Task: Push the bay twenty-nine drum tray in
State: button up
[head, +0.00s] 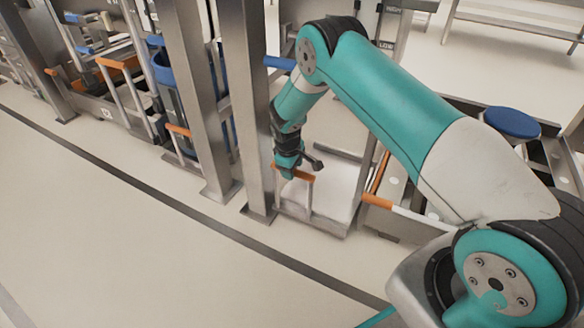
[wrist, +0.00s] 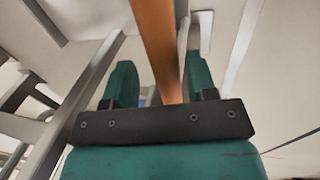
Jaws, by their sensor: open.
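A low pale tray (head: 336,188) with a grey metal frame sits between the steel posts and my arm in the head view. An orange handle bar (head: 303,176) stands on a grey upright at its front. I cannot read any bay number on it. My gripper (head: 287,171) is at the left end of this bar, pointing down. In the wrist view, the orange bar (wrist: 155,40) runs between the two teal fingers of my gripper (wrist: 158,78). The fingers are open, with a gap beside the bar. The gripper partly hides the bar's left end in the head view.
Thick steel posts (head: 243,110) stand just left of the tray. Another orange handle (head: 377,201) lies to its right, near my arm. More bays with orange handles (head: 118,63) line the left. The pale floor (head: 120,240) in front is clear, crossed by a dark line.

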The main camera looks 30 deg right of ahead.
notch_tip(320, 180, up, 17)
jog(key=s+a+p, duration=0.2)
jog(key=p, duration=0.5)
jog(key=shift+a, duration=0.35)
jog(key=s+a+r+y, duration=0.2)
jog(key=s+a+r, duration=0.3)
jog(key=s+r, duration=0.6)
jog(key=s+a+r+y, duration=0.2)
jog(key=s+a+r, duration=0.4)
jog(key=s+r, duration=0.5)
jog(key=s+a+r+g+y+p, duration=0.1)
jog(key=s+r, duration=0.2)
jog(key=s, duration=0.4)
jog(key=s+a+r+y, duration=0.1)
jog(key=s+r, duration=0.2)
jog(key=s, duration=0.4)
notch_tip(320, 180, up, 36)
jog(key=p, duration=3.6)
jog(key=shift+w+d+r+p, duration=0.15)
jog(key=shift+w+d+p, duration=0.1)
jog(key=shift+w+p, duration=0.15)
